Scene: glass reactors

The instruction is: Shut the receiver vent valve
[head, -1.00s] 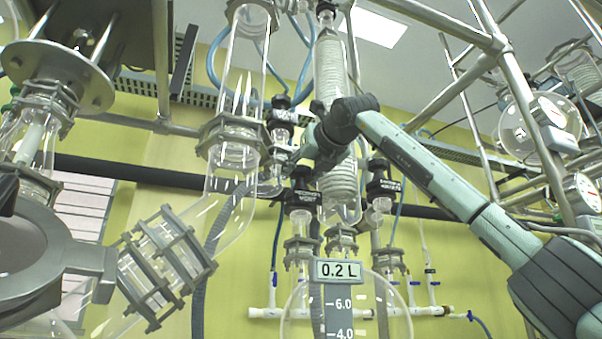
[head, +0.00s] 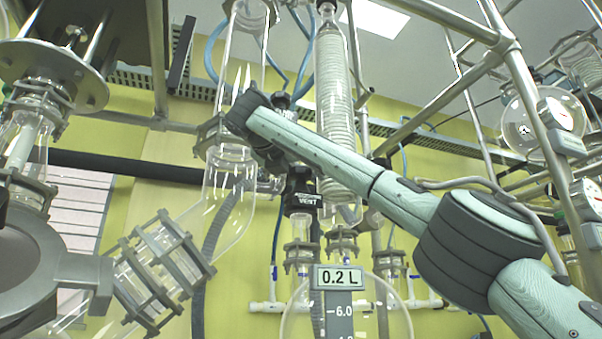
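The receiver vent valve (head: 303,199) is a black block with white lettering, "VENT" readable, on the glass pipework near the middle of the head view. Whether it is open or shut is not clear. My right arm comes in from the lower right and crosses in front of the coiled condenser, its dark wrist joint up and left of the valve. My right gripper (head: 284,168) is mostly hidden behind the forearm, close above and left of the valve. I cannot tell if it touches the valve or how its fingers stand. My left gripper is not in view.
The coiled glass condenser (head: 332,95) stands behind my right arm. A wide glass tube (head: 228,205) is left of the valve. A glass vessel with a "0.2 L" plate (head: 337,277) is below.

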